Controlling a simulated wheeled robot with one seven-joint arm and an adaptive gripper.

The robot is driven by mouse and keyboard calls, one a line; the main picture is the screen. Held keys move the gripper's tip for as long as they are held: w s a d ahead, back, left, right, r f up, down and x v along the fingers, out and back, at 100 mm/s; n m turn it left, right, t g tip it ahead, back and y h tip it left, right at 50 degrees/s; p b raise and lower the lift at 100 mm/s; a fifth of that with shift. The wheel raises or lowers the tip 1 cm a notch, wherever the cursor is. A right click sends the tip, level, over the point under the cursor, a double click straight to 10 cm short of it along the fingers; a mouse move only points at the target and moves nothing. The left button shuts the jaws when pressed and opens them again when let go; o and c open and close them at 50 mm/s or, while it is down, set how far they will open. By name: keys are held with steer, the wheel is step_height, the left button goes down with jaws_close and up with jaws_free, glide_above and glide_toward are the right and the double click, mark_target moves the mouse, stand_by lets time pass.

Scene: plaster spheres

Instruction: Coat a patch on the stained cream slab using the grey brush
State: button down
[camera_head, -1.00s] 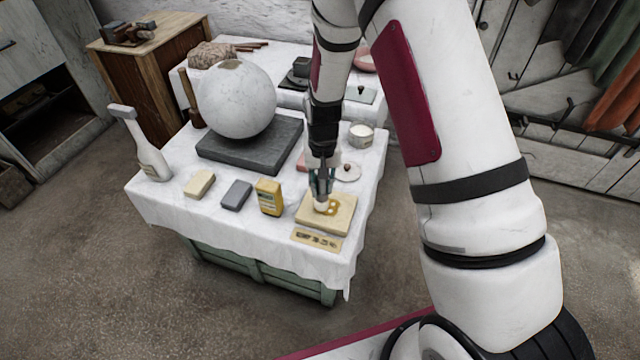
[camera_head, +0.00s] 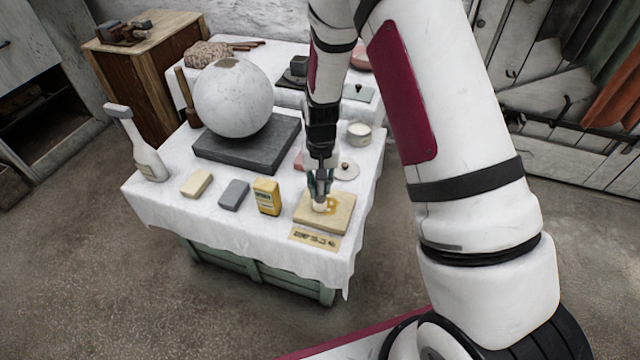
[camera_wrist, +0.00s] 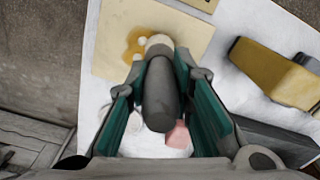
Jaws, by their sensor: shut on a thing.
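The cream slab (camera_head: 335,226) lies near the front right corner of the cloth-covered table, with an amber stain (camera_head: 332,205) on its top. My gripper (camera_head: 320,191) is shut on the grey brush (camera_wrist: 161,100), whose pale tip (camera_head: 319,208) points down at the slab beside the stain. In the wrist view the slab (camera_wrist: 110,30) is at the top, and the stain (camera_wrist: 133,47) shows small pale spots next to the brush tip. Whether the tip touches the slab I cannot tell.
A yellow box (camera_head: 267,197), a grey block (camera_head: 234,194) and a cream block (camera_head: 197,184) stand left of the slab. A plaster sphere (camera_head: 233,97) rests on a dark plinth (camera_head: 245,157). A label card (camera_head: 315,239) lies in front of the slab.

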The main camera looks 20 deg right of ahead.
steer(key=shift+f, duration=0.3)
steer(key=shift+s+d+r, duration=0.1)
steer(key=shift+s+d, duration=0.15)
steer(key=shift+d, duration=0.05)
steer(key=shift+s+d, duration=0.2)
steer(key=shift+d, duration=0.1)
steer(key=shift+a, duration=0.1)
steer(key=shift+w+a+b, duration=0.3)
steer(key=shift+w+a, duration=0.6)
steer(key=shift+a, duration=0.2)
steer(key=shift+s+d+p, duration=0.3)
steer(key=shift+s+d, duration=0.6)
steer(key=shift+d, duration=0.3)
